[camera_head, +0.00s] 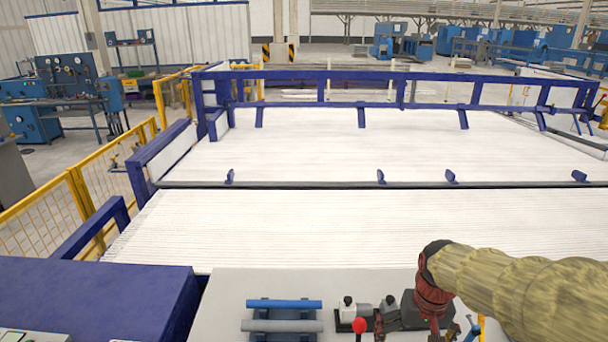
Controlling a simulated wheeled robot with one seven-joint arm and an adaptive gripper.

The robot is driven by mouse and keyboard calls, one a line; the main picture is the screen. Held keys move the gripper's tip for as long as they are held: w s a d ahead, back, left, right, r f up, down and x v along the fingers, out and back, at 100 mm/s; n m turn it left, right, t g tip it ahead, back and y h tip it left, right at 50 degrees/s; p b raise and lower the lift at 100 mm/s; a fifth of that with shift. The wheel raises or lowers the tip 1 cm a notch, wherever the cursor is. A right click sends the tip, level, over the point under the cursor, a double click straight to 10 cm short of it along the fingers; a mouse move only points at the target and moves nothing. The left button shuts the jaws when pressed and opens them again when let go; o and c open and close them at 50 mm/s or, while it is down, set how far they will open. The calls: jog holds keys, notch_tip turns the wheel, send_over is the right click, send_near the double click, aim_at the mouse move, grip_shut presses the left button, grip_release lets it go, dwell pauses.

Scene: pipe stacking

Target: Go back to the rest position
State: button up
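My gripper (441,335) is at the bottom edge of the view, right of the middle, pointing down at the end of my tan-sleeved arm. Its fingertips are cut off by the picture edge, so I cannot tell whether it is open or shut or holds anything. A blue pipe (284,304) and a grey pipe (282,326) lie parallel on a small dark blue rack to the left of my gripper, apart from it. A small blue piece (473,332) shows just right of the gripper; its full shape is hidden.
A clamp-like fixture (367,312) and a red knob (359,325) stand on the pale worktop (228,302), close left of my gripper. Beyond lies a wide white pipe bed (330,225) with blue frames (400,76). A yellow fence (80,195) runs along the left.

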jog(key=s+a+r+t+b, duration=0.2)
jog(key=s, duration=0.4)
jog(key=s+a+r+n+t+b, duration=0.1)
jog(key=s+a+r+t+b, duration=0.1)
jog(key=s, duration=0.5)
jog(key=shift+s+a+r+t+b, duration=0.2)
jog(key=shift+a+r+t+b, duration=0.25)
jog(key=shift+r+b, duration=0.3)
